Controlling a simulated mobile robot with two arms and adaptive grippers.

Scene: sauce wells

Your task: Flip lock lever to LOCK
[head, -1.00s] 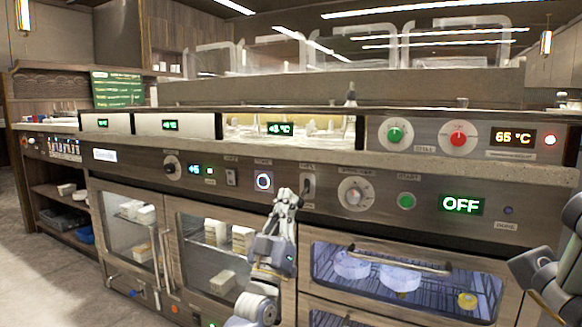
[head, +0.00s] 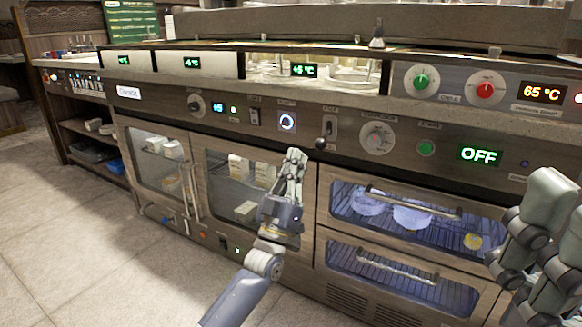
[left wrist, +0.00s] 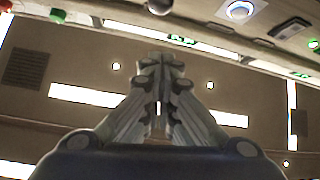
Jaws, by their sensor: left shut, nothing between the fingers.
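The lock lever (head: 320,143) is a small dark knob on a pale upright plate on the steel control panel, right of the lit ring button. Its knob is at the lower part of the plate. The label above the plate is too small to read surely. My left gripper (head: 296,153) is shut and empty, just left of and below the lever, apparently apart from it. In the left wrist view the shut fingertips (left wrist: 160,58) point toward the panel, and a dark round knob (left wrist: 160,5) shows at the top edge. My right gripper (head: 545,190) is partly in view at the right edge.
Below are glass doors and a drawer with a bar handle (head: 412,202).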

